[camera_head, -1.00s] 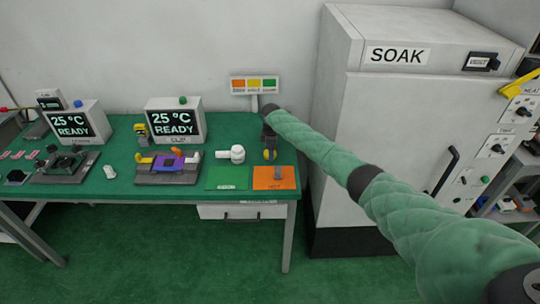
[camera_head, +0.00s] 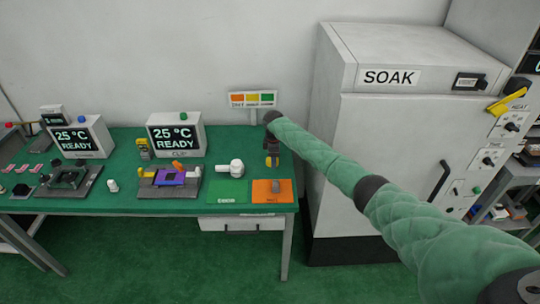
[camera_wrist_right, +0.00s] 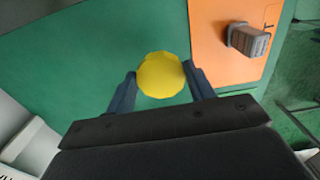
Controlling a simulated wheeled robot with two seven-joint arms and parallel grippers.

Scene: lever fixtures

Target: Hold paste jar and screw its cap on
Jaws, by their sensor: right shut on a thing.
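My right gripper (camera_head: 272,160) is above the back right of the green bench, behind the orange mat. It is shut on a round yellow thing (camera_wrist_right: 161,75), which sits between its two fingers in the right wrist view. The yellow thing also shows under the gripper in the head view (camera_head: 272,162). I cannot tell whether it is the cap or the jar. A white, jar-like thing (camera_head: 237,167) with a part pointing left is at the back of the green mat. A small white piece (camera_head: 113,186) stands farther left. My left gripper is not in view.
The orange mat (camera_head: 263,196) bears a grey block (camera_wrist_right: 247,40). Left of it lies the green mat (camera_head: 228,192). A grey fixture (camera_head: 160,192) with purple and yellow parts and two readout boxes stand farther left. The SOAK cabinet (camera_head: 385,140) stands right of the bench.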

